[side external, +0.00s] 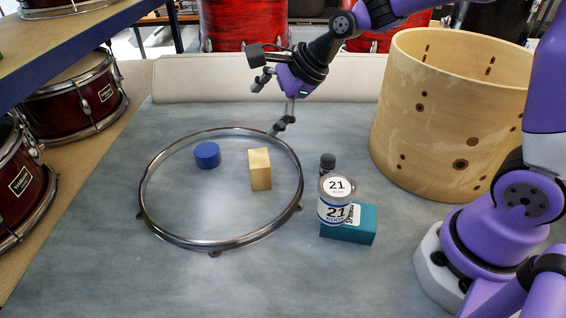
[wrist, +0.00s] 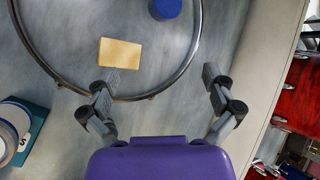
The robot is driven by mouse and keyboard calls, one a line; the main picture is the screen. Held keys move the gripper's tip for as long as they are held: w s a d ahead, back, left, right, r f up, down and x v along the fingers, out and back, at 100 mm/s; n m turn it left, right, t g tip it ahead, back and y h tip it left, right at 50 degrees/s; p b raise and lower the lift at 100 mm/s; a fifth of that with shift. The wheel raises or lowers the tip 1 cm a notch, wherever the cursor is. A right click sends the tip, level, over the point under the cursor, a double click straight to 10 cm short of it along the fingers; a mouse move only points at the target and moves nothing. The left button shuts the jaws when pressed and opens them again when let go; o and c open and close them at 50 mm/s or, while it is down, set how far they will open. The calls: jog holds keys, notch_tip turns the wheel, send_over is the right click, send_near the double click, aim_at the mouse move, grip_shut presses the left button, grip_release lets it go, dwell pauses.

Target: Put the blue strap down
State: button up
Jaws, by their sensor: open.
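The blue strap (side external: 207,155) appears as a short round blue roll standing on the grey bench, inside the metal hoop (side external: 222,243) near its far left part. In the wrist view the blue strap (wrist: 165,8) is at the top edge, partly cut off. My gripper (side external: 273,102) is open and empty, above the bench by the hoop's far right rim. In the wrist view my gripper (wrist: 160,75) has its fingers spread wide, with nothing between them. The strap is apart from both fingers.
A wooden block (side external: 260,169) stands inside the hoop, right of the strap. A can (side external: 336,200), a teal box (side external: 348,232) and a small dark bottle (side external: 327,163) stand right of the hoop. A large wooden drum shell (side external: 440,120) stands at the right. The front left bench is clear.

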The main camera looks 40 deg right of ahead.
jog(key=s+d+r+n+h, duration=0.1)
jog(key=s+d+r+n, duration=0.1)
jog(key=s+n, duration=0.7)
jog(key=s+d+r+n+g+h, duration=0.1)
jog(key=s+d+n+h, duration=0.1)
jog(key=s+n, duration=0.7)
jog(key=d+n, duration=0.1)
jog(key=n, duration=0.2)
jog(key=shift+s+d+r, duration=0.2)
jog(key=shift+d+r, duration=0.1)
jog(key=shift+r, duration=0.05)
